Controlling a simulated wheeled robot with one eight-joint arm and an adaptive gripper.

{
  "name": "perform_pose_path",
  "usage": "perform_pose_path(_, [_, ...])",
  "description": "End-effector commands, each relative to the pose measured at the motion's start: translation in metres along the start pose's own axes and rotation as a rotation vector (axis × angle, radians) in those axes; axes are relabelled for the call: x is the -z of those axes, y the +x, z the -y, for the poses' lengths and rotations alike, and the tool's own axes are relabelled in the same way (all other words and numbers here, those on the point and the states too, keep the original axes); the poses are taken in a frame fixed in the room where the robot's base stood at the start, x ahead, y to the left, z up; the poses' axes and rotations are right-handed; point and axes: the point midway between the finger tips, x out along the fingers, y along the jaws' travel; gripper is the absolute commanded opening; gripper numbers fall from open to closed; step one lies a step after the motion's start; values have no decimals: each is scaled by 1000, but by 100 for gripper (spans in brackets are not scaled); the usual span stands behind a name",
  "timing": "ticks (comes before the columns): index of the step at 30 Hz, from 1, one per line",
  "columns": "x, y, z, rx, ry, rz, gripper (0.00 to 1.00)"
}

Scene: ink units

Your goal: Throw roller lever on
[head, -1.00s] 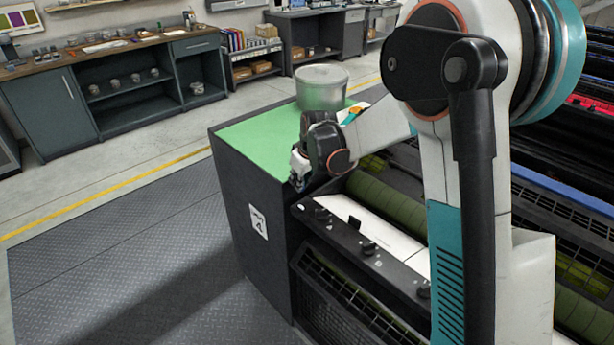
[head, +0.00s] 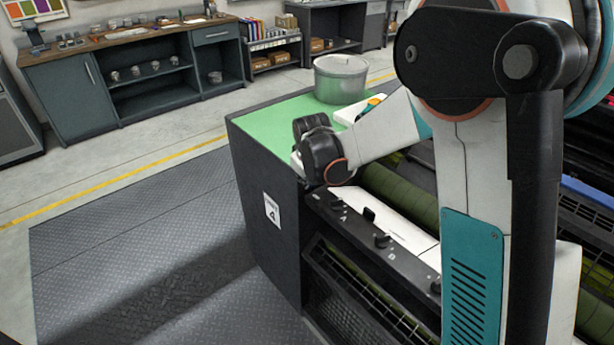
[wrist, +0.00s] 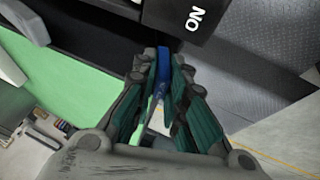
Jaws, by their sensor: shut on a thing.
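In the wrist view my gripper (wrist: 163,85) is closed around a narrow blue lever handle (wrist: 163,62), which shows between the teal-lined fingers. A dark block with a white "ON" label (wrist: 195,18) is just beyond the fingertips, a little to the right. In the head view my wrist is at the near corner of the press's green-topped end cabinet (head: 262,132), and it hides the fingers and the lever.
A metal pot (head: 340,78) and a white tray (head: 358,110) stand on the green top. A black rail with knobs (head: 382,240) runs along the press beside my arm. The dark plated floor (head: 130,235) left of the cabinet is clear.

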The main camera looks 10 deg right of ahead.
Motion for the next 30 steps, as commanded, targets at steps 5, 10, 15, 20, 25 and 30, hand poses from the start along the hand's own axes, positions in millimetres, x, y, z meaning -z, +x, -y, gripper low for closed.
perform_pose_path(5, [-3,1,6,11,3,5,30])
perform_pose_path(10, [-2,1,4,8,2,4,30])
perform_pose_path(15, [-2,-1,3,6,1,3,30])
perform_pose_path(20, [-1,-16,3,6,1,3,30])
perform_pose_path(25, [-1,-46,3,7,0,3,30])
perform_pose_path(30, [-2,-77,4,7,0,3,30])
